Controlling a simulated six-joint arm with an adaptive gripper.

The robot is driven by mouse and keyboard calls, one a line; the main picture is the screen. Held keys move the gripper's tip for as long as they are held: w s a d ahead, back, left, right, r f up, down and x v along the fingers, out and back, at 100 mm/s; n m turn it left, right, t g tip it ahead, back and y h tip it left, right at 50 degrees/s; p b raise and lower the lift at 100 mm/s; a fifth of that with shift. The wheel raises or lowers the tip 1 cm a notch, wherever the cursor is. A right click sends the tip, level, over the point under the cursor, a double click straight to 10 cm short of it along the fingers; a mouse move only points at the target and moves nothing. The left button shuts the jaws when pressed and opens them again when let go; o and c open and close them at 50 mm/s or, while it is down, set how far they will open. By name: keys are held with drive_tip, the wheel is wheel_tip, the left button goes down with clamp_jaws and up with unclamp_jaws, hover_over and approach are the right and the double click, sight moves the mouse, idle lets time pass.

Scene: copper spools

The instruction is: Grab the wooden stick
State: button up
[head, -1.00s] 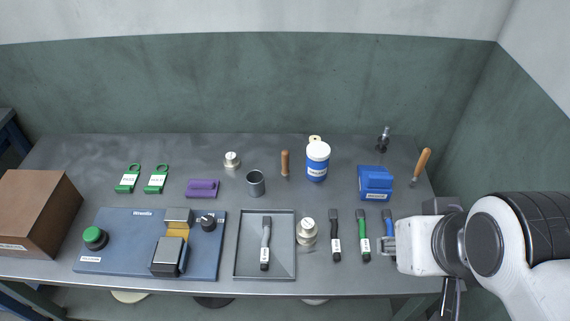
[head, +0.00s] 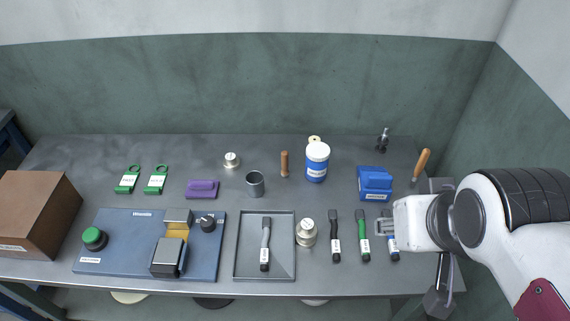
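A short wooden stick (head: 285,163) stands or lies at the back middle of the table, left of the white and blue tub. A second wooden piece, a handle with a thin metal end (head: 421,163), lies tilted at the back right; I cannot tell which one the task means.
The white and blue tub (head: 317,162) and the blue box (head: 375,183) stand near the wooden pieces. A tray (head: 243,225) holds a grey brush. A grey cup (head: 255,184) stands left of the stick.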

sight(287, 162)
drive_tip(key=w+a+f+n+t, duration=0.1)
drive_tip(key=w+f+n+t, duration=0.15)
drive_tip(key=w, duration=1.15)
drive_tip(key=w+a+f+n+t, duration=0.1)
drive_tip(key=w+f, duration=0.3)
drive_tip(key=w, duration=1)
drive_tip(key=shift+w+a+f+n+t+y, duration=0.45)
drive_tip(key=shift+w+a+f+y, duration=1.35)
drive_tip(key=shift+f, duration=1.65)
drive_tip(key=shift+w+a+f+n+t+y, duration=0.25)
drive_tip(key=shift+w+a+f+n+y, duration=0.55)
drive_tip(key=shift+a+f, duration=2.25)
drive_tip(key=shift+w+a+f+n+t+y, duration=0.35)
drive_tip(key=shift+w+a+f+y, duration=1.25)
drive_tip(key=shift+f, duration=2.3)
drive_tip(key=shift+x, duration=1.3)
